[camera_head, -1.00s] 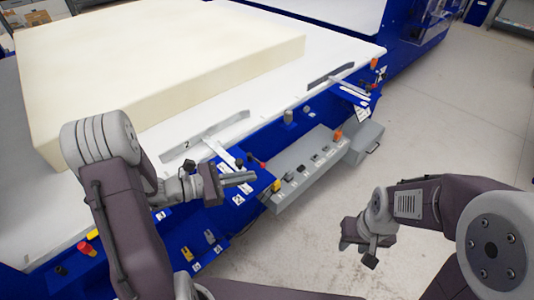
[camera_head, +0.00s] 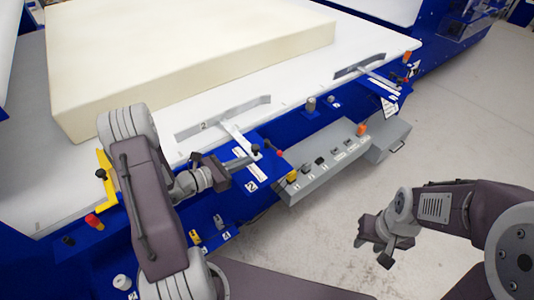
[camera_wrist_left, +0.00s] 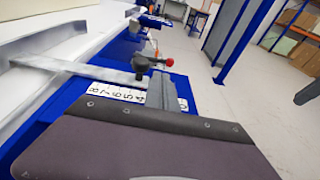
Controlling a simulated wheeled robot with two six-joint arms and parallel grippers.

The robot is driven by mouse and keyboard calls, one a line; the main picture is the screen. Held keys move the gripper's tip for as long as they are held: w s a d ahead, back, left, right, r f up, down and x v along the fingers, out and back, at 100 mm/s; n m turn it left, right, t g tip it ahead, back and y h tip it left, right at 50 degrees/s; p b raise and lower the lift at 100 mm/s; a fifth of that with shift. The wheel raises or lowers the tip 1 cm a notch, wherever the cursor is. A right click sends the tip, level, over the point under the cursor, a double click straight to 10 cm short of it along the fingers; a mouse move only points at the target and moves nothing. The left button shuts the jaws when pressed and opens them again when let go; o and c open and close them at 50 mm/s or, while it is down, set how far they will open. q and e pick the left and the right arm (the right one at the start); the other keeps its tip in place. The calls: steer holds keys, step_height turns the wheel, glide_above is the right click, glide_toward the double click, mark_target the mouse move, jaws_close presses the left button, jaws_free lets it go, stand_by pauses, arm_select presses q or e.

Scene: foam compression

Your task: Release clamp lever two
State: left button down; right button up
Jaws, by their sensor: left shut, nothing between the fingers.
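The clamp with a long grey bar marked 2 (camera_head: 222,118) lies on the white table edge. Its pale lever arm (camera_head: 238,138) runs toward the blue front rail and ends near a dark knob (camera_head: 256,148). My left gripper (camera_head: 256,158) is shut and empty, its fingertips beside the lever's end; I cannot tell if they touch. In the left wrist view the shut fingers (camera_wrist_left: 161,92) stand just right of the dark knob (camera_wrist_left: 140,64), with the pale lever arm (camera_wrist_left: 90,70) behind. My right gripper (camera_head: 384,254) hangs over the floor, away from the machine; its fingers are unclear.
A large cream foam block (camera_head: 190,50) lies on the white table. A red-tipped knob (camera_head: 280,153) is close to the right of my left gripper. A grey control box (camera_head: 335,160) juts out below the rail. A second clamp (camera_head: 360,65) is farther right. Floor at right is free.

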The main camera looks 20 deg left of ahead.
mark_target(267, 160)
arm_select(q)
steer(key=x, duration=0.9)
steer(key=shift+w+f, duration=0.1)
steer(key=shift+w, duration=0.1)
